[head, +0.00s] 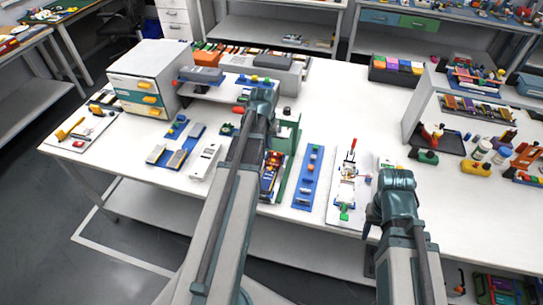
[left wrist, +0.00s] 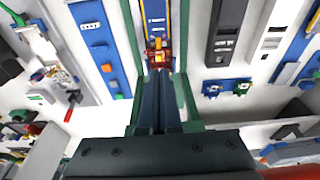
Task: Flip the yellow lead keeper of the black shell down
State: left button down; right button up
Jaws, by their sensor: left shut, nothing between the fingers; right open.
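In the left wrist view my left gripper (left wrist: 158,78) is shut and empty. Its fingertips point at a small red and yellow part (left wrist: 157,52) on a blue-topped piece (left wrist: 156,18) between green rails (left wrist: 187,90). I cannot tell whether they touch. In the head view this narrow dark piece (head: 268,180) shows beside my left arm, partly hidden. The yellow keeper is too small for me to tell its pose. A black-cased device (left wrist: 226,32) lies beside the rails in the left wrist view. My right arm is in the head view, but its fingertips are hidden.
A blue strip (head: 308,178) and a white board with a red lever (head: 349,175) lie right of the green fixture. A white device (head: 204,162) lies to the left. The table behind the red lever is clear.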

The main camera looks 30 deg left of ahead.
pick_arm(q)
jog(key=b, duration=1.2)
send_over(269, 174)
jog(key=w, duration=0.1)
jog(key=f, duration=1.2)
jog(key=shift+a+f, duration=0.2)
jog(key=shift+a, duration=0.05)
jog(key=shift+s+f+b, duration=0.2)
jog(key=shift+f+b, duration=0.5)
jog(key=shift+b, duration=0.05)
jog(key=shift+s+d+f+t+b, duration=0.2)
jog(key=shift+s+f+t+b, duration=0.4)
jog(key=shift+b, duration=0.3)
jog(key=shift+f+y+b, duration=0.2)
jog(key=shift+y+b, duration=0.1)
jog(key=shift+b, duration=0.1)
jog(key=shift+d, duration=0.1)
jog(key=shift+r, duration=0.1)
jog(key=shift+w+r+p, duration=0.1)
jog(key=shift+r+p, duration=0.55)
jog(key=shift+p, duration=0.2)
